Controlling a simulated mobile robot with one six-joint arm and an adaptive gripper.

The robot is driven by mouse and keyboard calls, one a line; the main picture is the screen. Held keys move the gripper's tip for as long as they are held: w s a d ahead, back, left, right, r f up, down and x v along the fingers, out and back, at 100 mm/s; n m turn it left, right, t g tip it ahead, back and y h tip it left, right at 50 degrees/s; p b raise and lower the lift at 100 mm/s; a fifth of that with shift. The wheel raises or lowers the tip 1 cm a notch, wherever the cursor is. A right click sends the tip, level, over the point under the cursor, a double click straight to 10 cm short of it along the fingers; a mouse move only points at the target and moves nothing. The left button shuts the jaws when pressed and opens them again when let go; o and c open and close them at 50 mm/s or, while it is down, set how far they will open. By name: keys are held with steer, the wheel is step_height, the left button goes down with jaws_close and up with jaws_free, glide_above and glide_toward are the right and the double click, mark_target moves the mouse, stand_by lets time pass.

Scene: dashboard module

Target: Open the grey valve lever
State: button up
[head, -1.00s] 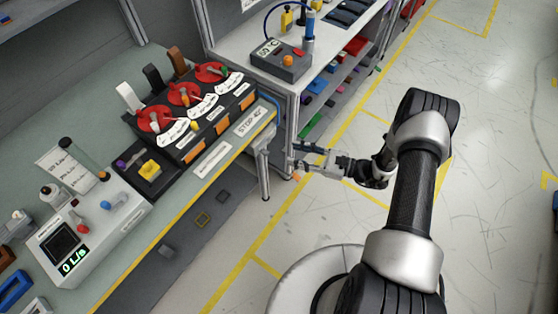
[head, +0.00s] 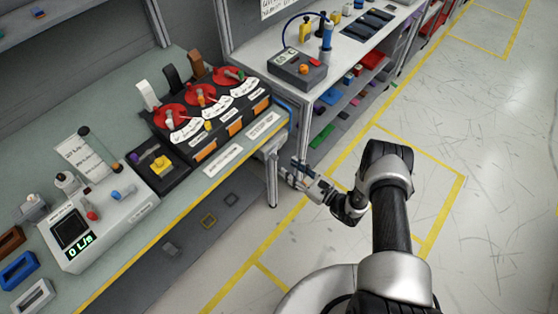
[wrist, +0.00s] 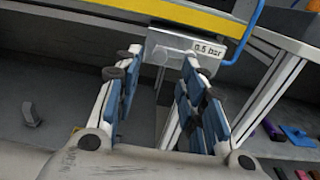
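A grey box (wrist: 184,50) labelled "0.5 bar" hangs under the bench edge, with a small grey lever-like bar (wrist: 172,56) on its front. The bar looks roughly crosswise; I cannot tell the valve's state. In the head view the box (head: 274,147) shows only small at the bench's right end. My gripper (head: 299,172) is just right of that end, below bench-top height. In the wrist view my gripper (wrist: 163,60) is open, its blue-padded fingers apart, pointing toward the box. The bar appears between the fingertips, seemingly beyond them; nothing is visibly held.
The left bench carries a red-dial panel (head: 215,115) with white, black and brown handles, and a flow meter box (head: 95,225) reading 0. A second bench with shelves (head: 350,95) stands beyond. Bench legs (head: 272,185) are close to my gripper. Floor at right is clear.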

mark_target(277, 159)
steer(key=x, duration=0.6)
steer(key=shift+w+a+b, duration=0.15)
steer(key=shift+a+b, duration=0.1)
steer(key=shift+b, duration=0.1)
jaws_close()
